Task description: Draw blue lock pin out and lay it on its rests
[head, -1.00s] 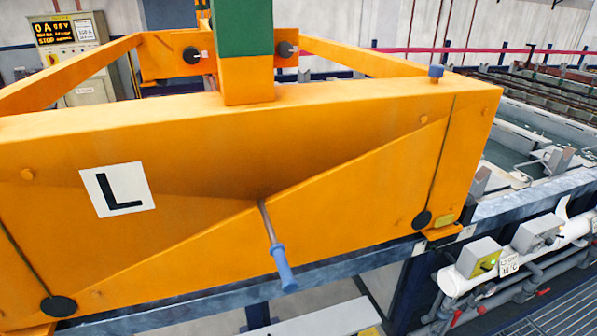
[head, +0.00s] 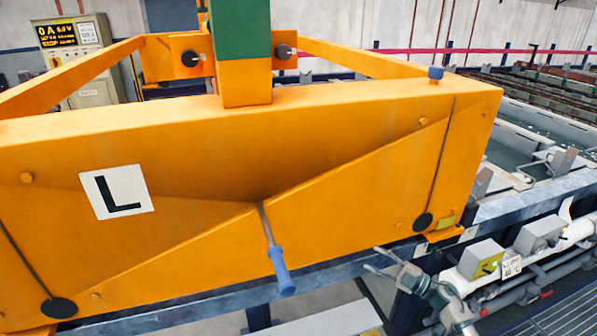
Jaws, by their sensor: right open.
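A small blue knob (head: 436,73) stands upright on the top right end of the orange beam (head: 330,120); it looks like the head of the blue lock pin, and any shaft below is hidden. A thin metal lever with a blue handle (head: 281,272) hangs from the middle of the beam's front face. My right gripper (head: 374,259) is at the lower right, near the beam's lower edge, with its fingers apart and nothing between them. It is right of the blue handle and well below the knob. I cannot make out the pin's rests. My left gripper is out of view.
The beam carries a white plate (head: 117,191) marked L and a green column (head: 241,40). Tanks of liquid (head: 508,150) lie at the right. White pipes with grey boxes (head: 480,257) run at the lower right, near my right arm. A control cabinet (head: 75,62) stands at the back left.

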